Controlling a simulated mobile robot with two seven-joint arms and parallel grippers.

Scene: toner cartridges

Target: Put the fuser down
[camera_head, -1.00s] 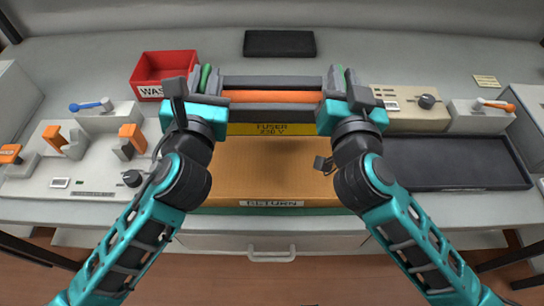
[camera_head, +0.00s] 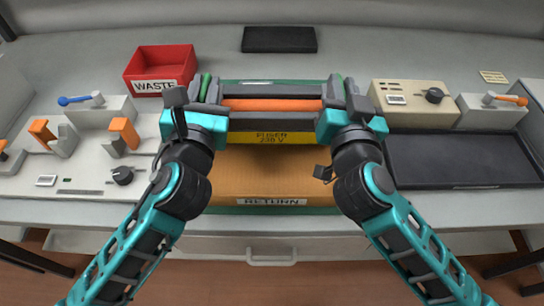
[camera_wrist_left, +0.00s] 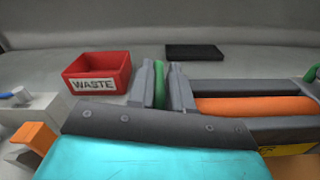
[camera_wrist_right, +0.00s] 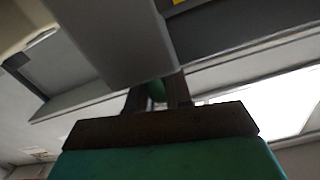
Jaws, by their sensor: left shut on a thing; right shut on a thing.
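The fuser (camera_head: 272,105) is a dark grey unit with an orange roller and a yellow label reading FUSER 230 V. It spans level between my two grippers, above the brown, green-edged RETURN area (camera_head: 268,178). My left gripper (camera_head: 207,88) is shut on its left green handle, which also shows between the fingers in the left wrist view (camera_wrist_left: 160,84). My right gripper (camera_head: 342,88) is shut on the right end; a bit of green handle (camera_wrist_right: 157,90) shows between the fingers in the right wrist view. The fuser hides the back part of the RETURN area, and I cannot tell its exact height.
A red WASTE bin (camera_head: 160,70) stands back left and a black pad (camera_head: 279,39) lies at the back. Fixtures with orange and blue levers (camera_head: 95,107) stand left. A beige box (camera_head: 413,102) and dark tray (camera_head: 462,160) are at right.

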